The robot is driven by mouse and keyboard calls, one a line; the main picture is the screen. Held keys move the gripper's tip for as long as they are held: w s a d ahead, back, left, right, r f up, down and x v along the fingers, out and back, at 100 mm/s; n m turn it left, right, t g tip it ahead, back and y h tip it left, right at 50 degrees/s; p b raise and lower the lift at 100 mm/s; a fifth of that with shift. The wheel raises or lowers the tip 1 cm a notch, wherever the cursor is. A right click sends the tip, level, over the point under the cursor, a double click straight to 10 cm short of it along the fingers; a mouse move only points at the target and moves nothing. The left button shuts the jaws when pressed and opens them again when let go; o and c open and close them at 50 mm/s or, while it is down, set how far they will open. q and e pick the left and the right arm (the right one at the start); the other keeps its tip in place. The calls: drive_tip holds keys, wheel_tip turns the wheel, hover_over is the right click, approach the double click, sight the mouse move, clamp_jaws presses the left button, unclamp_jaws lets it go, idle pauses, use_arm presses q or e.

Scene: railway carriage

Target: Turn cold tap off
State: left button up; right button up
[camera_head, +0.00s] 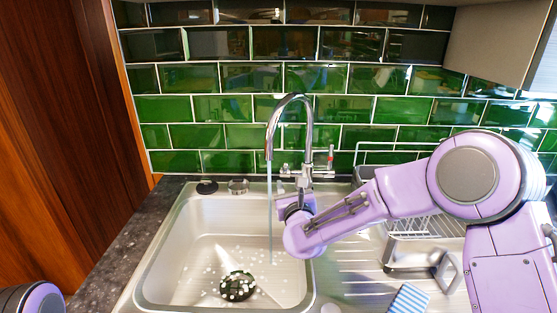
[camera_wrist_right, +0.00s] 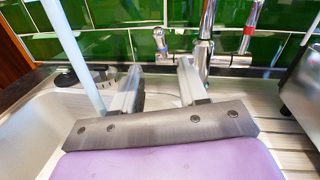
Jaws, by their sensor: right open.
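A chrome mixer tap (camera_head: 308,140) stands behind the sink, and a stream of water (camera_head: 269,210) runs from its spout into the basin. Its red-marked lever (camera_head: 330,156) stands upright on the right; it also shows in the right wrist view (camera_wrist_right: 250,28). The left-hand lever (camera_wrist_right: 160,42), the one without red, shows just beyond the gap between my right gripper's fingers, apparently apart from them. My right gripper (camera_wrist_right: 158,78) is open and empty, low in front of the tap. My left gripper is out of view.
The steel sink (camera_head: 160,265) holds a dark round item (camera_head: 238,286) with white specks around it. A dish rack (camera_head: 420,226) and a blue striped cloth (camera_head: 408,299) are on the right. A dark plug (camera_head: 207,187) lies on the back edge. A tiled wall (camera_head: 240,108) is close behind.

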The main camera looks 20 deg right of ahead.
sight(286, 170)
drive_tip(key=w, duration=0.1)
drive_tip(key=w+r+p, duration=0.1)
drive_tip(key=w, duration=0.1)
drive_tip(key=shift+d+r+p, duration=0.15)
drive_tip(key=shift+d+p, duration=0.2)
drive_tip(key=w, duration=0.2)
drive_tip(key=w+p, duration=0.1)
drive_tip(key=w, duration=0.1)
drive_tip(key=w+d+f, duration=0.1)
drive_tip(key=w, duration=0.1)
drive_tip(key=shift+w, duration=0.15)
drive_tip(key=shift+w+r+p, duration=0.1)
drive_tip(key=shift+p, duration=0.2)
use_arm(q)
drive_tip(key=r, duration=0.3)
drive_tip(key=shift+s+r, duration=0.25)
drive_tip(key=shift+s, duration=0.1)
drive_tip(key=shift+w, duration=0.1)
use_arm(e)
clamp_jaws()
